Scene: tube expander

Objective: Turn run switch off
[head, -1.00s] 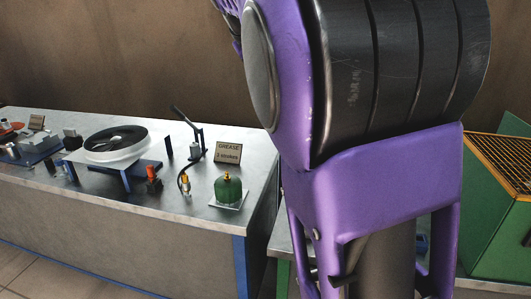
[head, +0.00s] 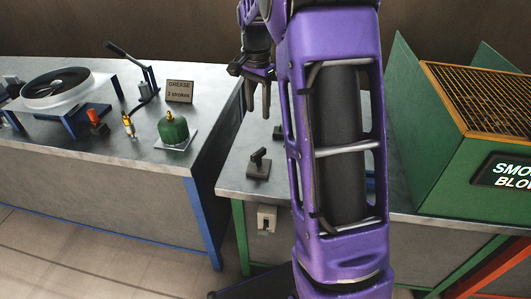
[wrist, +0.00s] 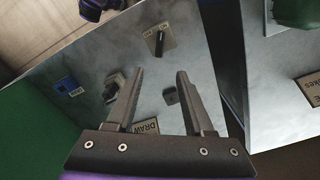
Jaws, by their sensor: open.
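A black lever switch on a small square plate (head: 258,164) stands near the front left of the grey worktop; I take it as the run switch. My gripper (head: 261,113) is above the worktop, behind the switch in the head view, fingers pointing down. In the wrist view my gripper (wrist: 161,73) is open and empty, and the switch shows beyond the fingertips, apart from them.
A blue part (wrist: 66,86), a dark block (wrist: 169,96) and a sign reading "DRAW" (wrist: 147,127) are on the same worktop. The left bench holds a green grease pot (head: 173,131) and a GREASE sign (head: 179,91). A green machine with a grille (head: 480,95) stands right.

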